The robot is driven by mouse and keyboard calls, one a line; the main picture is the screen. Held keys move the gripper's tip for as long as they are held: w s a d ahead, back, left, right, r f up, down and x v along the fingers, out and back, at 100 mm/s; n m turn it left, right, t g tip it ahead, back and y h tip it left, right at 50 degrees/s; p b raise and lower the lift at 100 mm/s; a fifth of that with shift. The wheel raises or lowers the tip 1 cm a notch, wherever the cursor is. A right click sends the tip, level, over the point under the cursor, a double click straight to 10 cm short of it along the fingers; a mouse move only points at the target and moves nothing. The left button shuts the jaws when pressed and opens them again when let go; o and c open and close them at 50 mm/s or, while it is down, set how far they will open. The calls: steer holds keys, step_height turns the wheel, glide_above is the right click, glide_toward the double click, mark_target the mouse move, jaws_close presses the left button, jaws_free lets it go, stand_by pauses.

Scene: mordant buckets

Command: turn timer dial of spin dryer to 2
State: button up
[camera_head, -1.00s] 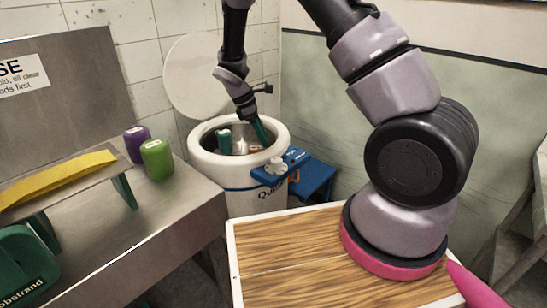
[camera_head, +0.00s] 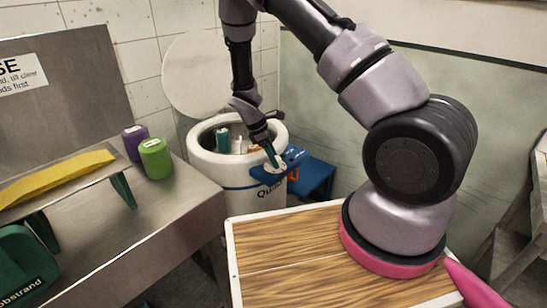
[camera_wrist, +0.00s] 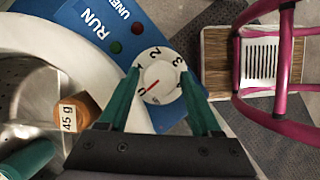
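The spin dryer (camera_head: 240,205) is a white tub with its round lid (camera_head: 195,75) raised behind it. Its blue control panel (camera_head: 295,155) is on the right of the rim. The timer dial (camera_wrist: 165,84) is white with numbers around it and a red pointer, which is aimed at the 0, lower left in the wrist view. In the head view my gripper (camera_head: 272,158) is over the panel.
An orange piece marked 45 g (camera_wrist: 86,112) is inside the open tub. A metal counter (camera_head: 130,235) stands left, with purple (camera_head: 135,142) and green (camera_head: 156,160) containers on it.

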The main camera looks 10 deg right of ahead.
jaws_close()
steer(key=shift+w+m, duration=0.1)
steer(key=shift+m, duration=0.2)
steer(key=m+g, duration=0.1)
steer(key=m, duration=0.1)
steer(key=m+g+y, duration=0.1)
steer(key=m, duration=0.2)
steer(key=shift+w, duration=0.15)
steer(key=m+y, duration=0.1)
steer(key=m, duration=0.2)
steer(key=m+g+y, duration=0.1)
steer(key=m, duration=0.2)
steer(key=shift+w+d+m, duration=0.1)
steer(key=shift+d+m, duration=0.1)
steer(key=shift+m, duration=0.2)
steer(key=m+y, duration=0.1)
steer(key=m, duration=0.1)
steer(key=m+y, duration=0.1)
steer(key=m, duration=0.2)
steer(key=shift+d+g, duration=0.15)
steer(key=shift+g, duration=0.15)
steer(key=m+y, duration=0.1)
steer(key=m, duration=0.2)
steer(key=m+y, duration=0.1)
steer(key=m, duration=0.2)
steer(key=shift+d+t, duration=0.15)
steer(key=shift+t, duration=0.25)
steer(key=shift+m, duration=0.3)
steer(key=shift+o, duration=1)
jaws_free()
